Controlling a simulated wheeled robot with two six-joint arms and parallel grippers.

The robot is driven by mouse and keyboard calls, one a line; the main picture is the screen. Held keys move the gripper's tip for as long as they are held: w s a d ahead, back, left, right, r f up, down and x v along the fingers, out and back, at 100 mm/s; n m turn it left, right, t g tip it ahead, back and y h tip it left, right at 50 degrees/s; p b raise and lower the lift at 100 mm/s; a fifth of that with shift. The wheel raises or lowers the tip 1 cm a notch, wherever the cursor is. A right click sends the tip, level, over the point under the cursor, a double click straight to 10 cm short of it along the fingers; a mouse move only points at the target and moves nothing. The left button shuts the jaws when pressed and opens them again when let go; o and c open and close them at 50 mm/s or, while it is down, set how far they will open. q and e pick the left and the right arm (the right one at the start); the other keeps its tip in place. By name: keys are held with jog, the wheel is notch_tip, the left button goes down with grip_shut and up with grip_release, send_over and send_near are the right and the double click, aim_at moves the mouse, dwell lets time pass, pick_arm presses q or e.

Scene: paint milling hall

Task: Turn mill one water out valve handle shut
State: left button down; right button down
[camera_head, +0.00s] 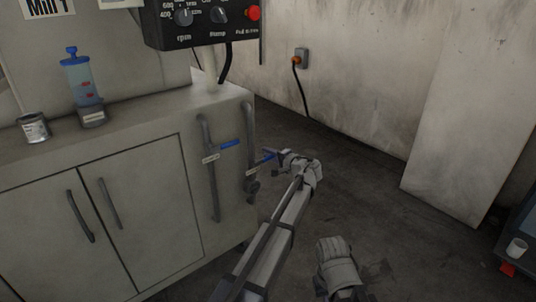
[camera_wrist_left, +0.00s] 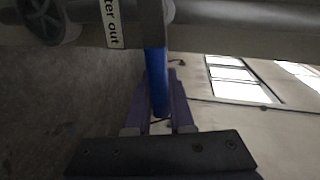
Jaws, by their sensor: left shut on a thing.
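The water out valve's blue handle (camera_head: 268,156) sticks out to the right from the right-hand pipe (camera_head: 248,150) on the mill cabinet's side. In the left wrist view the blue handle (camera_wrist_left: 157,85) runs between my gripper's two fingers, beside a label (camera_wrist_left: 113,22) whose visible part reads "ter out". My left gripper (camera_head: 279,157) is shut on this handle, and it also shows in the left wrist view (camera_wrist_left: 160,112). The handle stands out across the upright pipe in the head view. My right gripper is not clearly seen; only a grey part of mine shows at the bottom.
A second blue valve handle (camera_head: 230,143) sits on the left pipe (camera_head: 209,170), close by. The cabinet (camera_head: 150,205) carries a paint can (camera_head: 33,128) and a blue cylinder (camera_head: 82,80). The control box (camera_head: 200,22) is above. Open floor lies to the right.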

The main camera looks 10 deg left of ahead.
pick_arm(q)
jog(key=shift+f+m, duration=0.4)
jog(key=shift+m, duration=0.1)
dwell(0.3)
jog(key=c, duration=0.8)
grip_release()
jog(key=shift+p+v, duration=0.5)
jog(key=shift+v, duration=3.45)
jog(key=shift+w, duration=0.1)
